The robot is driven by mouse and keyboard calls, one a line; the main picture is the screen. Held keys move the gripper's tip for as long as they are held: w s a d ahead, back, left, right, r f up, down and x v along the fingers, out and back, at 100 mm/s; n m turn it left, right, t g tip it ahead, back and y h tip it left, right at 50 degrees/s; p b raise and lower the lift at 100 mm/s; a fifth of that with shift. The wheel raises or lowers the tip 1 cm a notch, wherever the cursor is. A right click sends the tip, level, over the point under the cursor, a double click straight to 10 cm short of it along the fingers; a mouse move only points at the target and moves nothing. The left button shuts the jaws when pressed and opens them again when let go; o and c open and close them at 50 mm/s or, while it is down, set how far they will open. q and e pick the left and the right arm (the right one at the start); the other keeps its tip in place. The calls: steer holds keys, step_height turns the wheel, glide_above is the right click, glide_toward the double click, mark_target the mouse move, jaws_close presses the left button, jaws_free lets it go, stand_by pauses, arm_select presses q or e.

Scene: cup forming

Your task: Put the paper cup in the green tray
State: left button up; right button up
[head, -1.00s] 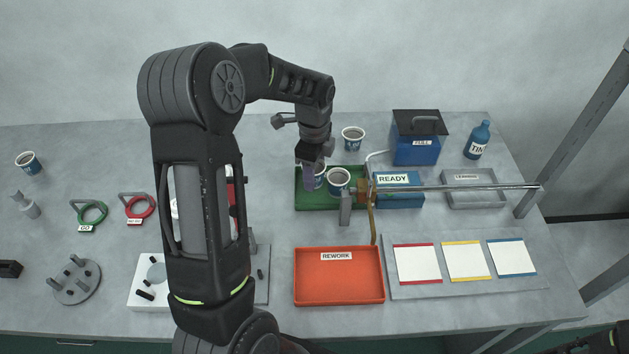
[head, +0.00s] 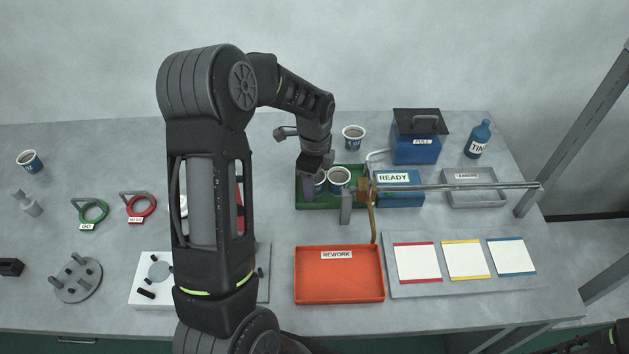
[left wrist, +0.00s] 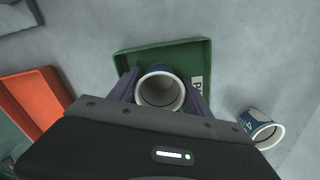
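The green tray (head: 327,202) sits at the back middle of the table, and its wall also shows in the left wrist view (left wrist: 165,50). My left gripper (head: 310,185) is low over the tray's left part. Its fingers lie against opposite sides of a paper cup (left wrist: 160,90), which looks upright inside the tray outline.
A paper cup (head: 353,137) stands behind the tray. A grey post (head: 346,208) and a brass-coloured stand with a rod (head: 450,188) crowd the tray's front right. The blue READY box (head: 399,190) is right of it. The orange REWORK tray (head: 338,280) in front is empty.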

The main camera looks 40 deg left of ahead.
arm_select(q)
steer(key=shift+o, duration=1.1)
steer(key=shift+r, duration=0.1)
step_height(320, 180, up, 12)
steer(key=b, duration=0.1)
steer(key=shift+r, duration=0.15)
